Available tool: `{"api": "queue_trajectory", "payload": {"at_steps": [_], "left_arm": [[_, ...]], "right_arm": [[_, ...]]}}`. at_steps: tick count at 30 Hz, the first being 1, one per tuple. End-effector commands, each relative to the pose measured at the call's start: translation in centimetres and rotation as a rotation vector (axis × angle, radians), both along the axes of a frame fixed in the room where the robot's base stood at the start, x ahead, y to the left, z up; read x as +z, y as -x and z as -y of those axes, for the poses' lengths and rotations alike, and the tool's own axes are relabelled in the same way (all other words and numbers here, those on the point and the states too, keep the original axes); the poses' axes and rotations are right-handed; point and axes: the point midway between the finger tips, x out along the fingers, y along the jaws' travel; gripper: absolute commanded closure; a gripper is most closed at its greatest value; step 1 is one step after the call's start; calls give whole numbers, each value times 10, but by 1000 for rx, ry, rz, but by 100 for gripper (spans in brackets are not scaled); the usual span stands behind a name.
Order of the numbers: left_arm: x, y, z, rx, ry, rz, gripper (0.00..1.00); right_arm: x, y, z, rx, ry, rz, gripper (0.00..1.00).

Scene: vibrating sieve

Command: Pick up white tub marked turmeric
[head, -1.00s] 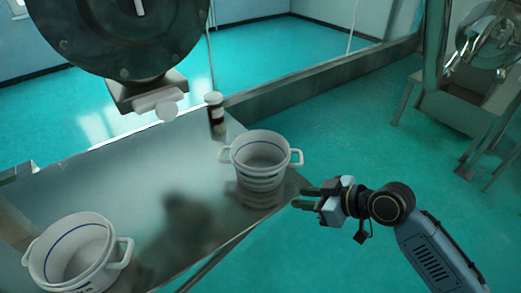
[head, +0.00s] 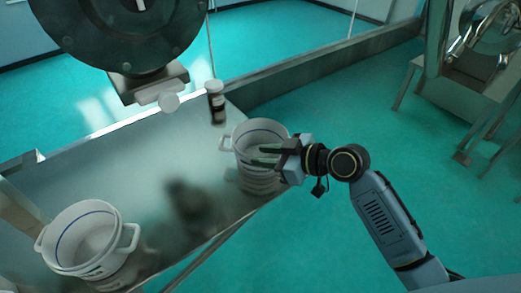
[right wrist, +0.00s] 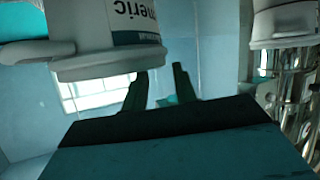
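A white tub (head: 255,180) with side handles stands upright near the table's right end in the head view. In the right wrist view this tub (right wrist: 95,25) shows upside down at the upper left, with a label ending in "meric". My right gripper (head: 258,156) is at the tub's right side, its two fingers apart and overlapping the tub's rim in the head view. In the right wrist view the fingers (right wrist: 160,85) are open with nothing between them. Contact with the tub cannot be told. The tub's right handle is hidden behind the gripper. My left gripper is not in view.
A second white tub (head: 85,240) stands at the table's front left. A small jar with a dark label (head: 216,103) stands at the back edge. A large dark round machine part (head: 120,35) hangs over the back left. The middle of the metal table (head: 130,175) is clear.

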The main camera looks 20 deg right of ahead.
Motion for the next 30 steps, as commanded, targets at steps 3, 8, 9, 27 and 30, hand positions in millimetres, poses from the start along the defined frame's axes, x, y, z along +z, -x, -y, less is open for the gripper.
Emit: {"api": "queue_trajectory", "payload": {"at_steps": [3, 8, 9, 27, 30], "left_arm": [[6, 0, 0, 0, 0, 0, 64], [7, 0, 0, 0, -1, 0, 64], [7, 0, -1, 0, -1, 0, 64], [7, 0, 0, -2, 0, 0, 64], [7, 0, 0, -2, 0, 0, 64]], "right_arm": [[-4, -11, -14, 0, -6, -2, 72], [-13, -23, -24, -2, -3, 0, 72], [-13, -24, -25, -2, -3, 0, 72], [-15, -25, -26, -1, 0, -1, 100], [-15, -25, -25, -1, 0, -1, 100]]}}
